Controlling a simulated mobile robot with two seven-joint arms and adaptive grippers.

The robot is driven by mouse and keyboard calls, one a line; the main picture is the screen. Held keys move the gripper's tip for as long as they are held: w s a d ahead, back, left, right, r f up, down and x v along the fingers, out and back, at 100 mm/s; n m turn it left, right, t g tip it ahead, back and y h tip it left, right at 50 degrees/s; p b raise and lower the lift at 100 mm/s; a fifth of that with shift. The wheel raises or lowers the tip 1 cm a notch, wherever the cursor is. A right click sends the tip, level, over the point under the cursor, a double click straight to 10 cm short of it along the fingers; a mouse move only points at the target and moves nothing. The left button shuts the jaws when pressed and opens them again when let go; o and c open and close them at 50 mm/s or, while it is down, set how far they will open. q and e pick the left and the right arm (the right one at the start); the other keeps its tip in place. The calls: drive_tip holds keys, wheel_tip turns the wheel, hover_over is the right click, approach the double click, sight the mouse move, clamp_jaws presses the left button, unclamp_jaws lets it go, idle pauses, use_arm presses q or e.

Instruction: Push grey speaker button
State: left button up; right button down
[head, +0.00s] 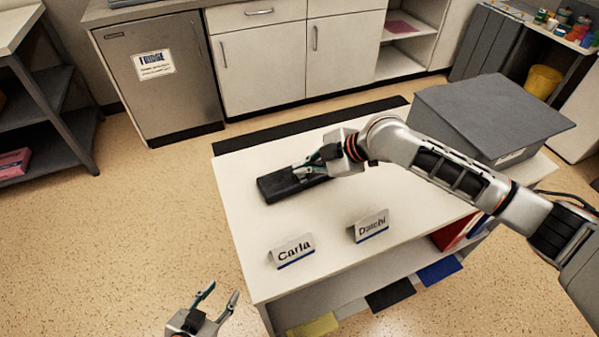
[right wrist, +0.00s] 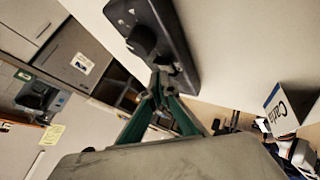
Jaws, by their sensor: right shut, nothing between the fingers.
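The dark grey speaker (head: 280,188) lies on the white table (head: 340,267). In the right wrist view the speaker (right wrist: 178,38) shows a round knob on its face and small marks near one end. My right gripper (head: 301,170) is shut and empty, over the right part of the speaker. In the right wrist view its fingertips (right wrist: 159,74) are together at the speaker's near end, by a small part of its face. I cannot tell whether they touch it. My left gripper (head: 219,294) is open and empty, low and left of the table.
Two name cards, "Carla" (head: 291,251) and "Daschi" (head: 371,226), stand on the table's front part. A grey box with a sloped top (head: 490,110) stands at the table's right. The tabletop between speaker and cards is clear.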

sight(302, 175)
drive_tip(key=shift+r+p, duration=0.35)
drive_tip(key=shift+r, duration=0.15)
wheel_tip(302, 175, up, 3)
drive_tip(key=p, duration=0.3)
drive_tip(key=shift+r, duration=0.15)
wheel_tip(302, 175, up, 3)
drive_tip(key=p, duration=0.3)
drive_tip(key=shift+f, duration=0.2)
